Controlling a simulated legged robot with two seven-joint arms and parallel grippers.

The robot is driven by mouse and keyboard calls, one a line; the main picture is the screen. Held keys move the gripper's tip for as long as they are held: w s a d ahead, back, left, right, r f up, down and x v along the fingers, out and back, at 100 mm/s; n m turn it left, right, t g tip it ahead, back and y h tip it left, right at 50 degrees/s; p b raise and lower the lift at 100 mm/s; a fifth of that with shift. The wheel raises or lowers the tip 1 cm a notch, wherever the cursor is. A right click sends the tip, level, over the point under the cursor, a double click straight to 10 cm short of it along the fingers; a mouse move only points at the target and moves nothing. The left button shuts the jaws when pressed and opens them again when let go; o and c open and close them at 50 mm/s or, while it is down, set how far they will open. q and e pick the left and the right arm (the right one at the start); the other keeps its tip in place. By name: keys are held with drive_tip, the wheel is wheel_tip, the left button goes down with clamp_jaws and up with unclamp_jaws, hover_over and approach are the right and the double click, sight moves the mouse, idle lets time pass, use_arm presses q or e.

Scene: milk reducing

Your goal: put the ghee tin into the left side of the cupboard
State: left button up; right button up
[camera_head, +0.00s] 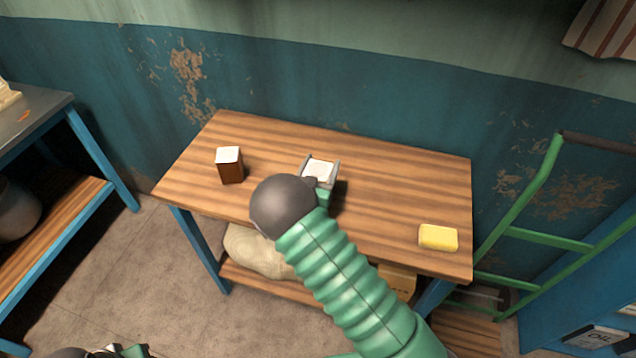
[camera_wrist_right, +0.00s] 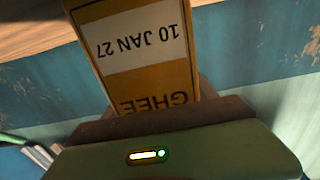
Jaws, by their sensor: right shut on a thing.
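The ghee tin is a yellow-orange box with a white label reading "10 JAN 27" and the word GHEE; it fills the upper middle of the right wrist view (camera_wrist_right: 145,50). In the head view its pale top (camera_head: 320,169) shows between the fingers of my right gripper (camera_head: 321,168), over the middle of the wooden table. My right gripper is shut on the tin; my arm hides its lower part, and I cannot tell whether it touches the table. My left gripper (camera_head: 105,352) is barely in view at the bottom left edge. I cannot make out a cupboard for certain.
A brown box with a white top (camera_head: 230,165) stands left on the table (camera_head: 400,170). A yellow block (camera_head: 438,237) lies at its right front. A sack (camera_head: 255,250) sits on the lower shelf. A green trolley frame (camera_head: 545,175) and blue surface (camera_head: 580,300) are at right.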

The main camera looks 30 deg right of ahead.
clamp_jaws()
